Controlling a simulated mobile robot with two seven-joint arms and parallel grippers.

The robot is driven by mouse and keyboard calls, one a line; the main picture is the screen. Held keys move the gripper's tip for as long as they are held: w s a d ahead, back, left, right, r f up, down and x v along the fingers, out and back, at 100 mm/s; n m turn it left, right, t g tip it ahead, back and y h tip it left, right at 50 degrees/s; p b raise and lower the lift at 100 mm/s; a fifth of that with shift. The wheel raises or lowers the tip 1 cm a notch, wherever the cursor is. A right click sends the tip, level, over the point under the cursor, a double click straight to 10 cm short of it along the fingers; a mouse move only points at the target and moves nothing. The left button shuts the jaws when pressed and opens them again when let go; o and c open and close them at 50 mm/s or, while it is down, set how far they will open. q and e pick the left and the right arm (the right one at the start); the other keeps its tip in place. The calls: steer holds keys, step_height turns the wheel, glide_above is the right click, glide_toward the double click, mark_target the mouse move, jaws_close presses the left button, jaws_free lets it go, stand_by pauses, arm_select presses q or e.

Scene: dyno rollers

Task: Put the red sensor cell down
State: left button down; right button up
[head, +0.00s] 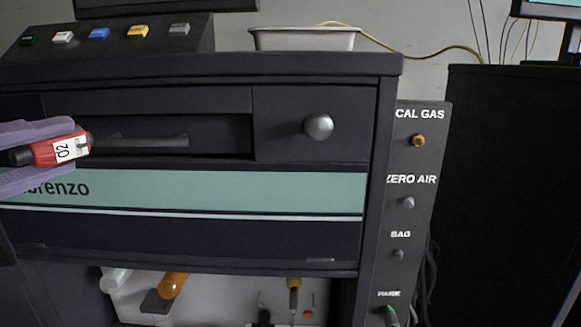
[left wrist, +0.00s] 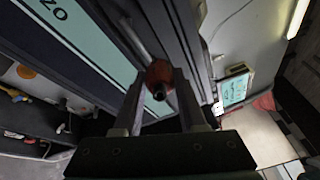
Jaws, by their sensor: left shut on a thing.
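The red sensor cell (head: 58,150) has a white label reading "O2" and dark ends. It lies roughly level at the left edge of the head view. My left gripper (head: 62,150) is shut on it, with one purple finger above and one below. The left wrist view also shows the red cell (left wrist: 159,78) between the two fingertips (left wrist: 160,90). The cell is in front of the dark cabinet (head: 385,120), near a recessed slot (head: 215,130). I cannot tell how far it is from the cabinet face. My right gripper is not in view.
A metal tray (head: 305,40) and a sloped panel with several coloured buttons (head: 98,34) are on the cabinet top. A round knob (head: 318,127) sticks out right of the slot. A port panel (head: 415,180) stands at right. A lower shelf (head: 225,300) holds several small items.

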arm_select(q)
steer(key=s+d+r+m+g+h+p, duration=0.2)
steer(key=s+r+h+p, duration=0.15)
steer(key=r+p, duration=0.45)
steer(key=s+d+r+m+g+h+p, duration=0.2)
steer(key=s+r+p, duration=0.3)
steer(key=r, duration=0.5)
steer(key=s+d+r+m+g+h+p, duration=0.2)
steer(key=s+r+p, duration=0.1)
steer(key=r+p, duration=0.55)
step_height(320, 180, up, 31)
steer(key=p, duration=3.4)
steer(key=shift+w, duration=0.25)
